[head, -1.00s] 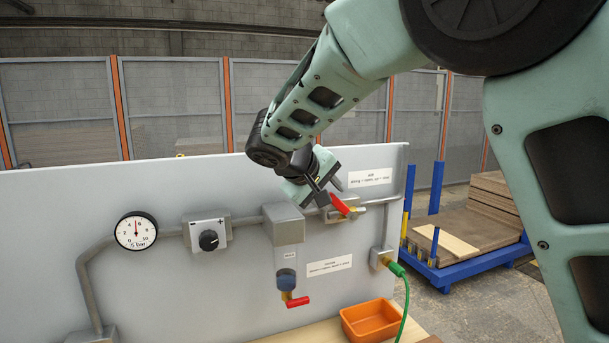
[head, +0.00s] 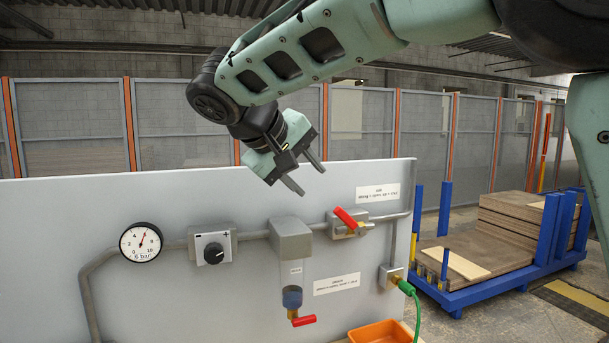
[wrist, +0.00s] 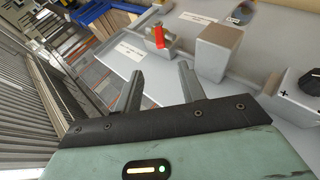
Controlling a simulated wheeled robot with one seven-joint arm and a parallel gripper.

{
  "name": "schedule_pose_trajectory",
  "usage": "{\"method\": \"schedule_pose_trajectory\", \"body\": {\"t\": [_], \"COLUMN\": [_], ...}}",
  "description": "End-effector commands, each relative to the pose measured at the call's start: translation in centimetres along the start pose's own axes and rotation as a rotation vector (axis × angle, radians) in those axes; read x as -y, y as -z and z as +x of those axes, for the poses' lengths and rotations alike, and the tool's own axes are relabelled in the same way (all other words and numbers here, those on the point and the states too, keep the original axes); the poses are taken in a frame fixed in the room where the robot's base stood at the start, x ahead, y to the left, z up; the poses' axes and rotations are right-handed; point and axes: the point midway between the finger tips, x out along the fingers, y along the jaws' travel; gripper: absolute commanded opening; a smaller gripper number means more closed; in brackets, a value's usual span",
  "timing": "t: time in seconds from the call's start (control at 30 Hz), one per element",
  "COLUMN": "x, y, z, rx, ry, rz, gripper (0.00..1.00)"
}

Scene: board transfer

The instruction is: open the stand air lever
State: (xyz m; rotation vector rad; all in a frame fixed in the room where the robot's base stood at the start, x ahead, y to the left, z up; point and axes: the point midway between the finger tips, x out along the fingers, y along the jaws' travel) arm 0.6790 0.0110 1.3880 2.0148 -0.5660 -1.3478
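The upper red lever (head: 345,218) sits on a valve in the pipe, right of the grey box, and slants up and left at an angle to the pipe. It also shows in the wrist view (wrist: 159,38). The white label (head: 377,193) above it mentions "along" and "open", but its small print is hard to read. My gripper (head: 307,180) is open and empty, above and left of the lever, apart from it. In the wrist view the two fingers (wrist: 160,78) are spread with nothing between them. Nothing hides the lever.
A gauge (head: 141,242), a black knob (head: 214,253), a grey box (head: 290,238) and a lower red lever (head: 303,321) are on the panel (head: 250,310). A green hose (head: 410,292) hangs at right above an orange bin (head: 380,333). A blue cart (head: 480,275) holds boards behind.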

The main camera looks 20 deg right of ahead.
Motion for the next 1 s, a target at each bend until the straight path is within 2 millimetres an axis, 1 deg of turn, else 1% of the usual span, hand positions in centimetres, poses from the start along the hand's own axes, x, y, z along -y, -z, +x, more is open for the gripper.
{"method": "schedule_pose_trajectory", "body": {"t": [0.03,0.07,0.1,0.17,0.27,0.37,0.5,0.7,0.83,0.9,1.0], "x": [0.0,0.0,-0.2,-0.6,-1.9,-3.9,-6.8,-11.1,-13.5,-14.4,-15.0], "y": [0.0,0.0,0.0,0.1,0.4,0.8,1.4,2.4,3.0,3.1,3.2], "z": [0.0,0.0,0.1,0.4,1.4,2.9,5.0,7.6,8.6,9.0,9.3], "rx": [0.0,0.001,0.006,0.025,0.096,0.209,0.401,0.672,0.809,0.861,0.904], "ry": [0.0,0.0,0.003,0.013,0.048,0.104,0.181,0.263,0.298,0.308,0.318], "rz": [0.0,0.002,0.012,0.047,0.183,0.405,0.766,1.242,1.46,1.538,1.599], "gripper": [0.34,0.26,0.15,0.0,0.0,0.0,0.0,0.0,0.0,0.0,0.0]}}
